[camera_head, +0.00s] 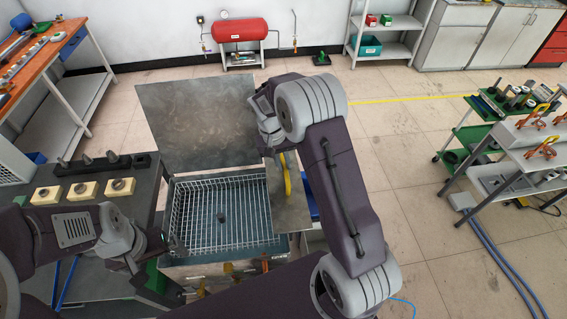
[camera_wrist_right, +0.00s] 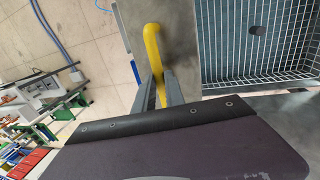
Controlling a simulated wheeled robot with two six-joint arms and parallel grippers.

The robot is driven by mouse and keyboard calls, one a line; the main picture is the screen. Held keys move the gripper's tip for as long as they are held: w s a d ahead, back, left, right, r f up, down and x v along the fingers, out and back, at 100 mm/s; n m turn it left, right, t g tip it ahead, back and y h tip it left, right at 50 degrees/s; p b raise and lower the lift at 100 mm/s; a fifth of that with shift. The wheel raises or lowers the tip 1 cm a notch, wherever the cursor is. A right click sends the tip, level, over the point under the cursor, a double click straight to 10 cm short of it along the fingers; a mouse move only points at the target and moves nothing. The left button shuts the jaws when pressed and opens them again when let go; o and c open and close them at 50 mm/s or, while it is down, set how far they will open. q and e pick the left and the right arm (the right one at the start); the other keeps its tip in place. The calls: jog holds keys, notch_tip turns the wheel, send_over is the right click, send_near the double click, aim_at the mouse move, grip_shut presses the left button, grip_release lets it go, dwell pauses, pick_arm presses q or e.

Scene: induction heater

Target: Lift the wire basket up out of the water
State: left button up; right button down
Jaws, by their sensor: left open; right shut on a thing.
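The wire basket (camera_head: 183,212) sits inside the open-topped grey tank (camera_head: 195,259), its rim near the tank's top. Its corner also shows in the right wrist view (camera_wrist_right: 283,72). A small dark round piece (camera_head: 222,217) lies in it. The water is hard to tell from the bluish tank floor. My right gripper (camera_wrist_right: 157,88) is shut on a yellow bent handle (camera_wrist_right: 152,42), right of the basket in the head view (camera_head: 286,180). What the handle joins is unclear. My left gripper (camera_head: 176,246) is open and empty at the tank's left front; its fingertips are hard to see.
A raised grey metal plate (camera_head: 195,120) stands behind the tank, and another grey plate (camera_head: 290,207) lies at its right. On the left, a dark bench carries cream blocks (camera_head: 82,191) with round parts.

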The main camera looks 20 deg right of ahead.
jog(key=shift+w+r, duration=0.15)
jog(key=shift+r, duration=0.15)
jog(key=c, duration=1.4)
grip_release()
jog(key=shift+s, duration=0.2)
notch_tip(320, 180, up, 9)
jog(key=a+b, duration=0.1)
jog(key=b, duration=0.1)
jog(key=shift+w+a, duration=0.25)
jog(key=shift+a, duration=0.1)
